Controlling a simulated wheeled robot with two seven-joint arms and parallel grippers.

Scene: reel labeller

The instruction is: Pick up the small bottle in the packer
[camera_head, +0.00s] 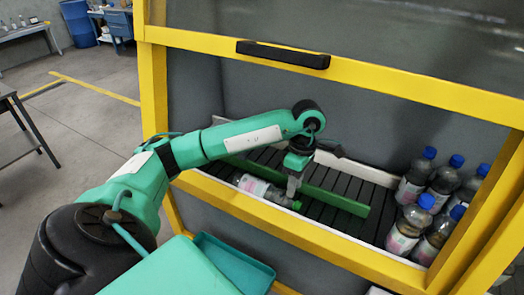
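The packer (155,95) is a yellow-framed machine with a dark slatted belt (325,215) inside. A small clear bottle (260,189) with a pale pink-and-white label and a green cap lies on its side on the belt, behind the front yellow rail. My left arm reaches in from the left. My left gripper (293,188) points down at the cap end of the bottle, overlapping its neck in the picture. Its fingers are too small to tell whether they are open or shut, or touch the bottle. My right gripper is not in view.
A green guide bar (330,198) runs along the belt just behind the bottle. Several upright dark bottles with blue caps (405,230) stand at the packer's right end. The yellow front rail (300,238) and the raised panel with a black handle (283,54) bound the opening.

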